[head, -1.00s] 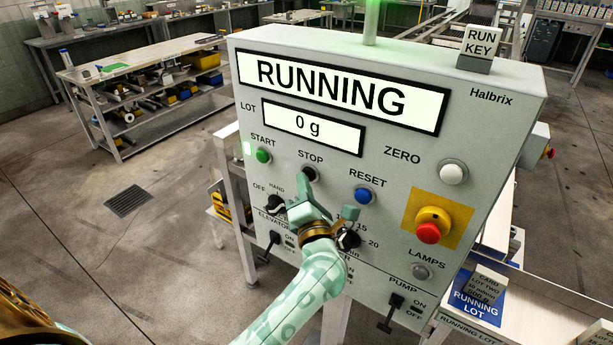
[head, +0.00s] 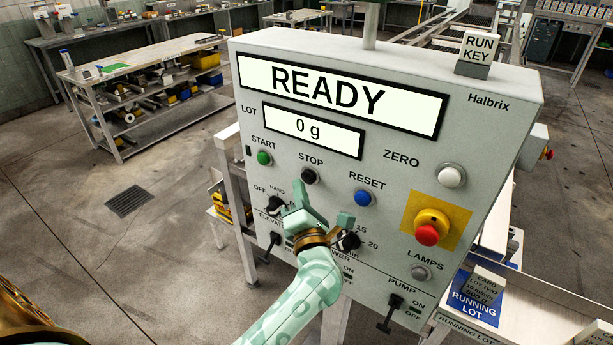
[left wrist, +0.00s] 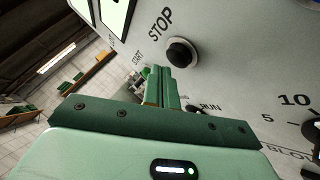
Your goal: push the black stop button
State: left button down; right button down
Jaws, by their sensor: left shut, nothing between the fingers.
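The black stop button (head: 309,176) sits in a pale ring under the word STOP on the grey control panel (head: 400,130). It also shows clear in the left wrist view (left wrist: 181,53). My left gripper (head: 300,188) is shut and empty, with its fingertips just below the button and a small gap between them. In the left wrist view the closed green fingers (left wrist: 162,78) point toward the panel, below the button. The upper display (head: 340,95) reads READY and the lower one (head: 313,130) reads 0 g. My right gripper is not in view.
The green START button (head: 264,158) is left of STOP, the blue RESET button (head: 364,199) right of it. A selector knob (head: 275,204) and another knob (head: 348,241) flank my gripper. A red emergency button (head: 428,234) is at the right.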

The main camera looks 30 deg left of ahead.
pick_arm(q)
jog(key=s+p, duration=0.2)
jog(key=s, duration=0.3)
jog(key=shift+a, duration=0.2)
dwell(0.3)
dwell(0.7)
